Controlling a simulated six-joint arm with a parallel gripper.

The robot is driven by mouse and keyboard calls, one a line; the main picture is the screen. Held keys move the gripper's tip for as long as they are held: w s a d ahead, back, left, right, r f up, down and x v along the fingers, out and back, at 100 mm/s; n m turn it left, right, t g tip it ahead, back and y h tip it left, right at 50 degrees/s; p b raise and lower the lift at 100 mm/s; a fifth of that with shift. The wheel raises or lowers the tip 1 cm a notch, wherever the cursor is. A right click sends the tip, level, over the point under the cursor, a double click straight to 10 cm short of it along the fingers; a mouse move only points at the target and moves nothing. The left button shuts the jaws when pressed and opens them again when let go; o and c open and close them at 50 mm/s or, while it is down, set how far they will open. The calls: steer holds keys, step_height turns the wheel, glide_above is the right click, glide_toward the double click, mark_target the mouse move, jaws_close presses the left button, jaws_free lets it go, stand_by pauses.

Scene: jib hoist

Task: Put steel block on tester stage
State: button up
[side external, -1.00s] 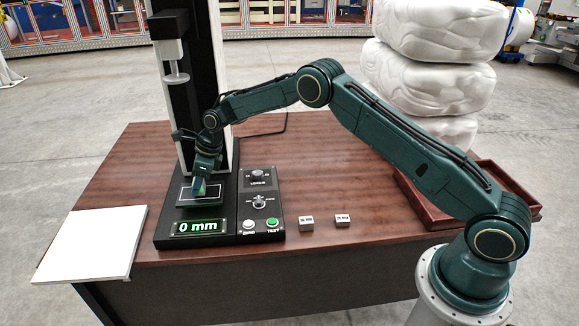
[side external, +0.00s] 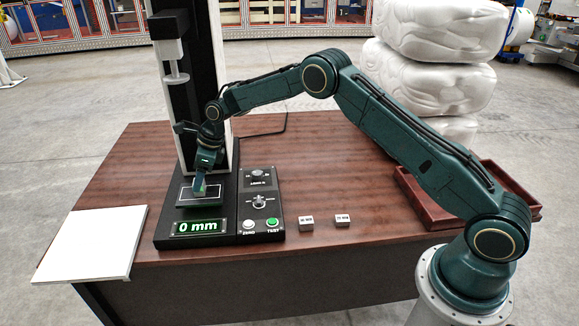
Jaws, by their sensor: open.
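The tester stage (side external: 184,202) is a dark plate with a pale outline, on the tester's base above a green "0 mm" display (side external: 195,227). My gripper (side external: 201,186) is open and points down over the right part of the stage. A small grey shape shows at its fingertips, by the stage surface; it is too small to tell whether this is a block or part of a finger. Two small grey metal blocks with printed labels, a left one (side external: 306,223) and a right one (side external: 342,221), lie on the table right of the tester.
The tester's column and plunger (side external: 176,78) rise behind the stage. A control panel (side external: 260,205) with knobs and buttons is right of it. A white board (side external: 90,243) lies at the left edge, and a red-brown tray (side external: 480,180) at the right.

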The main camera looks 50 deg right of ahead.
steer(key=v, duration=0.9)
steer(key=shift+r, duration=0.3)
steer(key=shift+s+d, duration=0.1)
steer(key=s+d+r+n+h, duration=0.2)
steer(key=s+d+r+n, duration=0.1)
steer(key=s+r+n, duration=1.4)
steer(key=s+d+f+n+t+h, duration=0.1)
steer(key=s+n, duration=0.9)
steer(key=s, duration=1.8)
steer(key=shift+s+d+f+t, duration=0.2)
steer(key=shift+s+d+t, duration=0.25)
steer(key=shift+t, duration=0.25)
